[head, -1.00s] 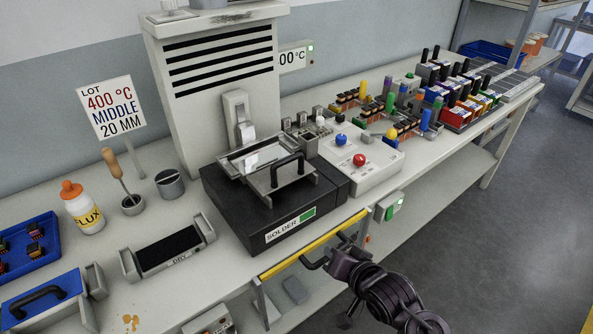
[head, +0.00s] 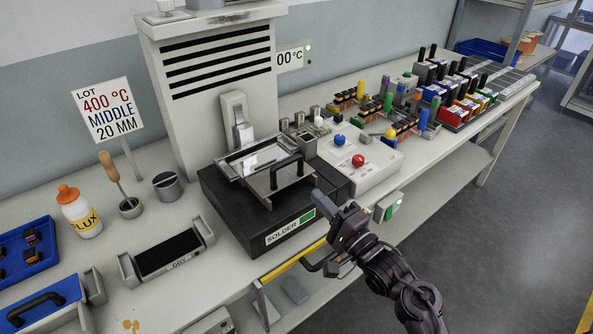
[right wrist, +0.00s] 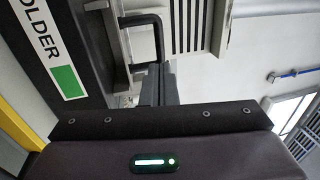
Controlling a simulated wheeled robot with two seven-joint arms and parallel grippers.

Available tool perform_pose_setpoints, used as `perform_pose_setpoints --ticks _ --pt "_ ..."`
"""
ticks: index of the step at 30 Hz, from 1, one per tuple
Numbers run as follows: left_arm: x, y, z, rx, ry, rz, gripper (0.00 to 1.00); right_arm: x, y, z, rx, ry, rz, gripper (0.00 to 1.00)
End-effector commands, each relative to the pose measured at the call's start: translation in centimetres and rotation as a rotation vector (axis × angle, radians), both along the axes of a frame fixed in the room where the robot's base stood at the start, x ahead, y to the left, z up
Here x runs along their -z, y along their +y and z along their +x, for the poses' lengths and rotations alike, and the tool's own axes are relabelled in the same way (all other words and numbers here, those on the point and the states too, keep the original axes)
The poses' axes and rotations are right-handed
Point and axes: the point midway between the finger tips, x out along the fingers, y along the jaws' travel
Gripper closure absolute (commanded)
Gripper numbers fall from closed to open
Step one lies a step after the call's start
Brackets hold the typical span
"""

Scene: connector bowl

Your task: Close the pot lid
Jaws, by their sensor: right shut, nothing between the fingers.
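The solder pot (head: 236,212) is a black box with a SOLDER label and a green patch. An open metal basin (head: 246,160) shows on its top. The pot lid (head: 268,184), a metal plate with a black bar handle (head: 288,171), sits in front of the basin, leaving its shiny inside uncovered. My right gripper (head: 320,198) is shut and empty at the pot's front right, apart from the handle in the head view. In the right wrist view, its closed fingers (right wrist: 158,84) are beside the handle (right wrist: 143,20); the gap is unclear. My left gripper is out of view.
A control box with blue and red knobs (head: 360,160) stands right of the pot. A yellow rail (head: 290,262) runs along the bench front. The DRY station (head: 168,252), flux bottle (head: 78,210) and a blue tray (head: 28,250) are on the left.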

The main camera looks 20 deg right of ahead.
Motion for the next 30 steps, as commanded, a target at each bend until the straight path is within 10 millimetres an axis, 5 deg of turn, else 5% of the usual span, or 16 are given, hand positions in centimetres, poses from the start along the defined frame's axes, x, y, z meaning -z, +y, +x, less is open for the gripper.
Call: perform_pose_setpoints --ticks 12,30 --pt "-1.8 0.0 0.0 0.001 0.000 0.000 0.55 -1.7 2.6 7.2 0.000 -0.001 -0.002 1.00" --pt "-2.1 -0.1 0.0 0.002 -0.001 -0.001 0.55 -1.8 3.0 8.5 0.002 0.000 -0.002 1.00"
